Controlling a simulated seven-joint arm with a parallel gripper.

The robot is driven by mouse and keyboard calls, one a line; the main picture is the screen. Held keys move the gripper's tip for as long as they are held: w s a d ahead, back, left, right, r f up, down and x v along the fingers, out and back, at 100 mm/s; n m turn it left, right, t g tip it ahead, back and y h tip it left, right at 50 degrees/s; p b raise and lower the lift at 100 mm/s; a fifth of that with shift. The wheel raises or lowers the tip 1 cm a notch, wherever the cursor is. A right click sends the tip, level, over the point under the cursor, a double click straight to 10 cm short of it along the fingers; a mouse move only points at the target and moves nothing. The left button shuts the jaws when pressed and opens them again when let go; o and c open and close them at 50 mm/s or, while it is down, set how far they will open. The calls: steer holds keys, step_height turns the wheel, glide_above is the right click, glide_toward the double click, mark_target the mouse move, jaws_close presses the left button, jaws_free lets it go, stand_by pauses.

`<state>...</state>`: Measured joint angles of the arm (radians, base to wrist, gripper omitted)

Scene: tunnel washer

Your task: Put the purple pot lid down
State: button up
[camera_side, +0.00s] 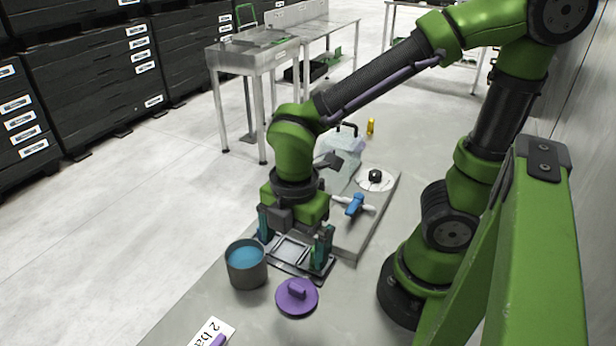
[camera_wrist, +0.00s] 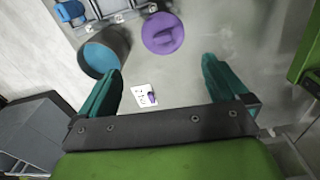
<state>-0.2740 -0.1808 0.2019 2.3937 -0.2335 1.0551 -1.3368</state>
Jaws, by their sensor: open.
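The purple pot lid (camera_side: 297,299) lies on the table, handle up, just right of the pot (camera_side: 246,272), which holds blue liquid. The lid is apart from the pot. My gripper (camera_side: 292,256) is open, with its two teal fingers spread wide and nothing between them. In the side view it is behind the lid and the pot, over a metal frame. In the wrist view, the lid (camera_wrist: 162,34) is beyond the fingertips, near the top middle, and the pot (camera_wrist: 110,48) is to its left. My gripper (camera_wrist: 162,66) does not touch the lid.
A white card (camera_side: 212,331) with a small purple piece on it is at the table's front; it also shows in the wrist view (camera_wrist: 141,95). A grey block (camera_side: 375,218) with a blue-handled valve (camera_side: 355,205) is behind. Table right of the lid is clear.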

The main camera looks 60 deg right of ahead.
steer(key=w+d+r+m+t+y, duration=0.1)
steer(key=d+r+m+t, duration=0.2)
steer(key=m, duration=0.7)
steer(key=w+d+r+m+t, duration=0.1)
steer(key=d+r+m+t, duration=0.3)
steer(key=r+m, duration=0.4)
steer(key=d+m, duration=0.1)
steer(key=m, duration=0.2)
steer(key=shift+w+d+r+y, duration=0.15)
steer(key=shift+y, duration=0.25)
